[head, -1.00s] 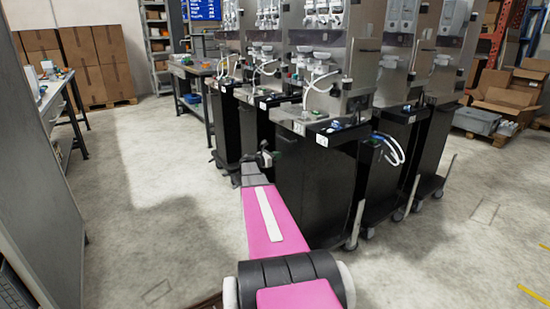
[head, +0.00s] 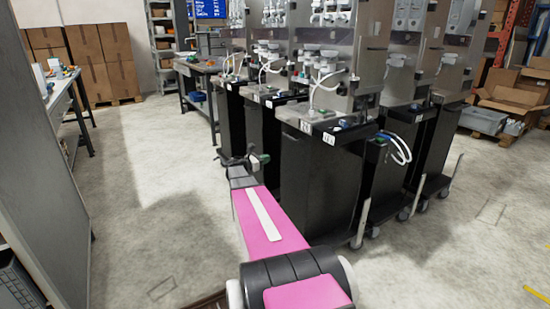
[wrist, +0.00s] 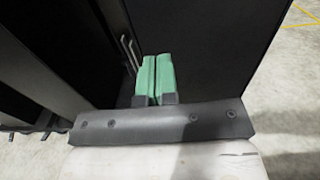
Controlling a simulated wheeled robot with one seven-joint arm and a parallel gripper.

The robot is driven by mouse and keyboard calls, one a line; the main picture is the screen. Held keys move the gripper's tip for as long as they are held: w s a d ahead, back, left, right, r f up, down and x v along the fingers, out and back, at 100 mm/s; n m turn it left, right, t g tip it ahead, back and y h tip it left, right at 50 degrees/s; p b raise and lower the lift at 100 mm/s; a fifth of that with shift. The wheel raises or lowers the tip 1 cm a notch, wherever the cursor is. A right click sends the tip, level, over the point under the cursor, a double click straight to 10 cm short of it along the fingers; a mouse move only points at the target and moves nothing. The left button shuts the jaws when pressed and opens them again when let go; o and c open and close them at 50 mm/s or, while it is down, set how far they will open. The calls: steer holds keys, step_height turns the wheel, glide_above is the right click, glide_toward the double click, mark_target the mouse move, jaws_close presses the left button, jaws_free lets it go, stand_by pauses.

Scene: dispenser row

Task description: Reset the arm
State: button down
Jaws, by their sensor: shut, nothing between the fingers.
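My arm, pink with a white stripe, reaches forward from the bottom middle of the head view. Black cabinet panels (wrist: 215,45) fill the space beyond the fingers. I cannot tell how far the fingertips are from the panels.
Several dispensers on wheeled black cabinets stand in a row at centre right. A grey panel (head: 45,170) and a workbench (head: 62,103) are at the left. Another bench (head: 200,70) and stacked boxes (head: 85,60) stand behind. The floor (head: 160,190) between is clear.

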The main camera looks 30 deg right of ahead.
steer(key=s+a+f+m+y, duration=0.4)
steer(key=s+a+m+y, duration=0.2)
steer(key=a, duration=0.6)
steer(key=s+a+f+m+y, duration=0.4)
steer(key=s+a+m+y, duration=0.2)
steer(key=s+a, duration=0.4)
steer(key=s+a+f+m+y, duration=0.4)
steer(key=s+a, duration=0.5)
steer(key=a, duration=0.7)
steer(key=shift+a+m+g+y, duration=0.3)
steer(key=shift+m+y, duration=0.7)
steer(key=shift+m, duration=0.2)
steer(key=shift+d, duration=0.1)
